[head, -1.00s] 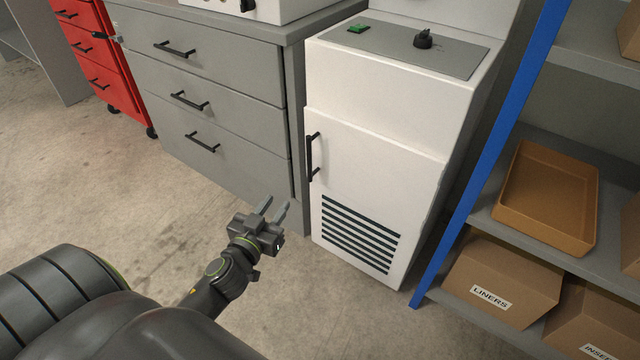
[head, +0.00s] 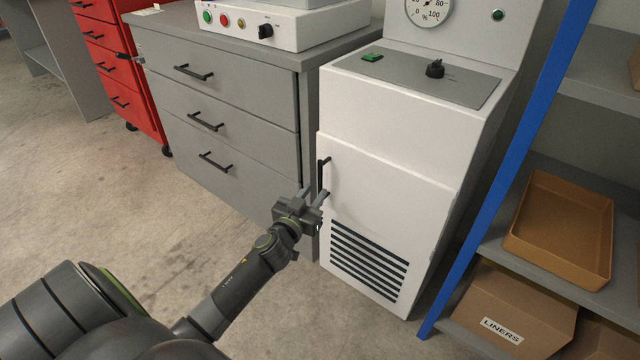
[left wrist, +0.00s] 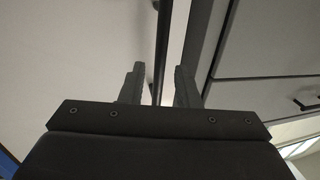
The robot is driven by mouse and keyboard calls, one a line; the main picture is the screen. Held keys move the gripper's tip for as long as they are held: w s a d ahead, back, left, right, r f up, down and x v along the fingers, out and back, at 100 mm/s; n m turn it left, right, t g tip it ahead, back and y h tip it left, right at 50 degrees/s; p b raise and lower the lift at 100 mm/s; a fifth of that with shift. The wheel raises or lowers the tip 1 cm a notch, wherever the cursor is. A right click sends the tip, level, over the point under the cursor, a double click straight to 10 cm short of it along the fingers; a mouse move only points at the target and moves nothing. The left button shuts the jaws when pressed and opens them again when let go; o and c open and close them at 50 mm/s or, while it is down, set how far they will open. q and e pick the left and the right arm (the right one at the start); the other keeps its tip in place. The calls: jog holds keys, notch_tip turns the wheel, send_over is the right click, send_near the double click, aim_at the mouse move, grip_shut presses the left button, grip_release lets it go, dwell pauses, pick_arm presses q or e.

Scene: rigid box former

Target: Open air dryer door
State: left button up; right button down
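The air dryer (head: 400,140) is a white cabinet with a sloped top panel, a dial above and a vent grille low down. Its door (head: 385,215) looks shut. A black vertical bar handle (head: 323,177) is on the door's left edge. My left gripper (head: 313,195) is at the handle's lower end in the head view. In the left wrist view the two fingers of my left gripper (left wrist: 158,85) are apart, and the dark handle bar (left wrist: 161,50) runs up between them or just beyond; contact cannot be told. My right gripper is not in view.
A grey drawer cabinet (head: 220,120) stands close left of the dryer, with a white control box (head: 250,28) on top. A blue-edged shelf rack (head: 510,150) with a tan tray and cartons stands right. Bare floor (head: 130,220) lies in front.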

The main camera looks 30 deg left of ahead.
aim_at(319, 186)
pick_arm(q)
jog(key=shift+w+a, duration=0.2)
jog(key=shift+w, duration=0.95)
jog(key=shift+w+a, duration=0.15)
jog(key=shift+w, duration=0.95)
grip_shut()
